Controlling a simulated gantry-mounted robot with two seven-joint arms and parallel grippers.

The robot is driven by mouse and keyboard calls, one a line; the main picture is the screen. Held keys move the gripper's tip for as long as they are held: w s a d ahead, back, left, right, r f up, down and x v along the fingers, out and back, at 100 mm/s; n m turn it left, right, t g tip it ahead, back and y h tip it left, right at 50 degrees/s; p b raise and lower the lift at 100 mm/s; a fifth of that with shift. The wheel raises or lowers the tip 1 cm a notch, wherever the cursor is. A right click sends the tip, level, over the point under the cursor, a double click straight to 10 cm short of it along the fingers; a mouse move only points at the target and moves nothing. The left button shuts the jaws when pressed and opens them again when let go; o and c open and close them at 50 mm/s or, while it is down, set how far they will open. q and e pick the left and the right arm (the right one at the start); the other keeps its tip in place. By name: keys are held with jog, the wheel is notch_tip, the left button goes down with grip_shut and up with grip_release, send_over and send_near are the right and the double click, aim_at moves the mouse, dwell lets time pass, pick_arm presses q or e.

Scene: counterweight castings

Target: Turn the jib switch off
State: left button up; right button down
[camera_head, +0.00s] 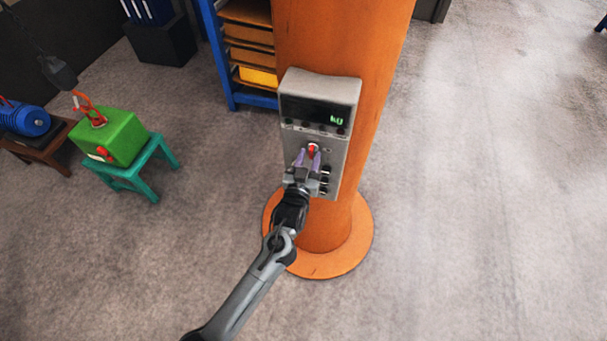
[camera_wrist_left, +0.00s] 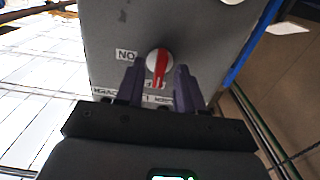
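The jib switch is a round knob (camera_head: 313,150) with a red bar, on the front of a grey control box (camera_head: 318,92) fixed to an orange column. It also shows in the left wrist view (camera_wrist_left: 159,65), where the red bar runs nearly up and down in the picture. My left gripper (camera_head: 306,158) is at the switch, its two purple fingers apart with one on each side of the knob. In the left wrist view the fingers (camera_wrist_left: 158,84) look open, and I cannot tell whether they touch the knob. A "NO" label is beside it; other lettering is partly hidden. My right gripper is not in view.
The box has a dark display with green marks (camera_head: 337,120) and several black knobs (camera_head: 325,180) low on its right. The orange column (camera_head: 335,40) stands on a round base. A green casting (camera_head: 118,138) sits on a teal stool (camera_head: 150,170) at left. The right floor is clear.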

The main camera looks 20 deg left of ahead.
pick_arm(q)
jog(key=s+d+b, duration=0.1)
jog(key=s, duration=0.8)
jog(key=shift+s+d+b, duration=0.15)
jog(key=shift+s+b, duration=0.2)
jog(key=shift+b, duration=0.05)
jog(key=s+a+m+g+h+p, duration=0.1)
jog(key=s+a+m+g+p, duration=0.1)
jog(key=s+g, duration=0.5)
jog(key=s+a+m+g+h+p, duration=0.1)
jog(key=s+g+p, duration=0.3)
jog(key=s, duration=1.5)
jog(key=a+f+g, duration=0.1)
jog(key=g, duration=0.1)
jog(key=shift+m+g+p, duration=0.3)
jog(key=shift+m+g, duration=0.1)
jog(key=shift+a, duration=0.1)
